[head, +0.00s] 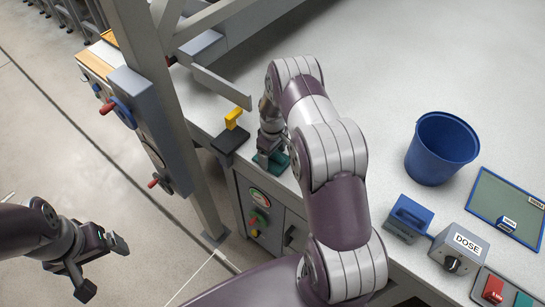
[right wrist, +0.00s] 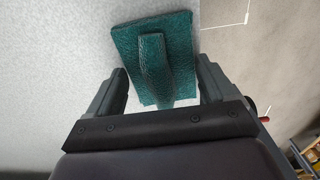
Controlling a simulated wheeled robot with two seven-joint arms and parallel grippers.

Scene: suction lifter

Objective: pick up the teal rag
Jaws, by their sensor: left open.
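The teal rag (head: 280,165) lies on the grey worktop near its front edge. In the right wrist view the rag (right wrist: 180,40) is a flat textured piece with a raised ridge along its middle. My right gripper (head: 270,153) points down over the rag. In the right wrist view its two fingers (right wrist: 160,82) stand wide apart, one on each side of the ridge, with gaps between them and it. My left gripper (head: 105,266) is open and empty, over the floor at the lower left, far from the rag.
A black block with a yellow handle (head: 232,118) stands just left of my right gripper, near a grey frame post (head: 165,90). A blue bucket (head: 440,150), a blue-handled block (head: 410,217) and a DOSE box (head: 460,248) stand at right. The worktop's middle is clear.

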